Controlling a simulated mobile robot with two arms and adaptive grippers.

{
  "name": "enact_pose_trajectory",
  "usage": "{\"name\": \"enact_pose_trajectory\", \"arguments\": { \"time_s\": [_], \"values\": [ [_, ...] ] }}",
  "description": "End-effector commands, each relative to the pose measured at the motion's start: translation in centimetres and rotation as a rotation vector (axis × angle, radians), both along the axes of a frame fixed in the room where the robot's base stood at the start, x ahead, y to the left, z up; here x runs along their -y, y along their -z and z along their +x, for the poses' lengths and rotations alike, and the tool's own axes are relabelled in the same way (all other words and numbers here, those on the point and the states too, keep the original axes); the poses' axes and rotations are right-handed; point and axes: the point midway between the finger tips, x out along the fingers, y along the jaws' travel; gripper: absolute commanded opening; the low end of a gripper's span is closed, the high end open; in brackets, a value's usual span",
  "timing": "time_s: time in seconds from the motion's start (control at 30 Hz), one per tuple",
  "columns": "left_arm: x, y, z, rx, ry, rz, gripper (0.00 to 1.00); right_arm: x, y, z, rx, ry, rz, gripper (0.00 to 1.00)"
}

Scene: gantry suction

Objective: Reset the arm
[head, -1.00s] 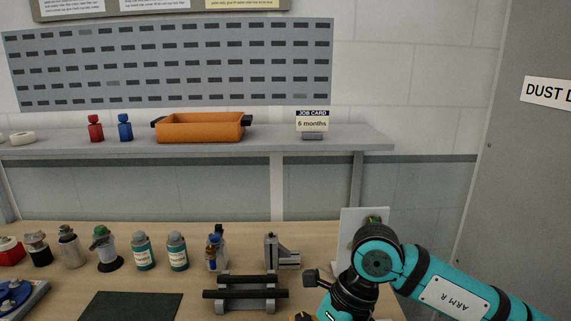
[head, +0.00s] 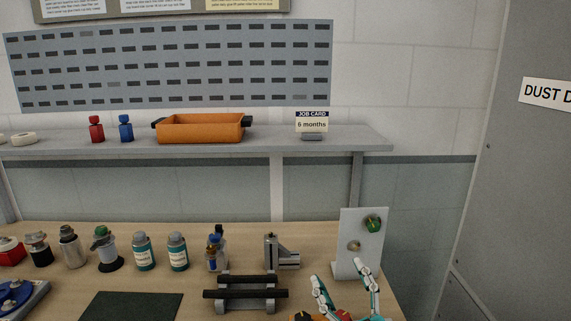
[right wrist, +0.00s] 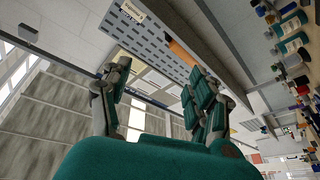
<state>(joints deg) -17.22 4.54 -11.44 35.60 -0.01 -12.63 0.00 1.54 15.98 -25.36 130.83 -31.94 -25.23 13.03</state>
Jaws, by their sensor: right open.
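My right gripper (head: 338,273) shows at the bottom right of the head view, its two teal and grey fingers pointing up and spread apart. It is open, with nothing between the fingers. It is in front of the lower part of a white upright panel (head: 346,225); I cannot tell whether they touch. In the right wrist view the same gripper (right wrist: 158,88) is open and empty, with the wall and shelf beyond it. Most of my right arm is out of the head view. My left gripper is not in view.
The wooden bench (head: 205,297) holds a dark rail stand (head: 246,293), a grey bracket (head: 280,252), several bottles and a dark green mat (head: 130,306). A shelf (head: 340,138) above carries an orange bin (head: 199,128) and a job card (head: 312,122).

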Motion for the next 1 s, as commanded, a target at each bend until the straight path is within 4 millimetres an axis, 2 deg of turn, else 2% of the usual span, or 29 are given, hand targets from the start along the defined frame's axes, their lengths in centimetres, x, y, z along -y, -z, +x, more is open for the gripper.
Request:
{"name": "enact_pose_trajectory", "arguments": {
  "time_s": [0.03,0.13,0.2,0.3,0.4,0.6,0.77,1.0],
  "values": [
    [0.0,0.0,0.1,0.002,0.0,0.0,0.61,2.0,3.6,-0.2,-0.148,0.068,0.038,0.61],
    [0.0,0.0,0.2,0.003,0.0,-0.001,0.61,5.4,10.3,-1.7,-0.425,0.181,0.085,0.61],
    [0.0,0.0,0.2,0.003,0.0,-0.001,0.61,7.2,14.9,-3.8,-0.617,0.244,0.105,0.61],
    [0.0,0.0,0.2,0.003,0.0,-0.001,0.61,8.9,20.4,-7.8,-0.868,0.307,0.122,0.61],
    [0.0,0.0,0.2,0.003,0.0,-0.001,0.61,9.9,24.2,-11.8,-1.067,0.345,0.127,0.61],
    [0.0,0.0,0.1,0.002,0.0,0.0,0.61,10.7,28.7,-19.1,-1.372,0.375,0.123,0.61],
    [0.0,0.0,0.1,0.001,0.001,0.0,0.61,10.9,30.6,-24.7,-1.576,0.379,0.113,0.61],
    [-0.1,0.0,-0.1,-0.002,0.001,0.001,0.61,10.7,37.5,-23.2,-1.607,0.38,0.102,0.61]
  ]
}}
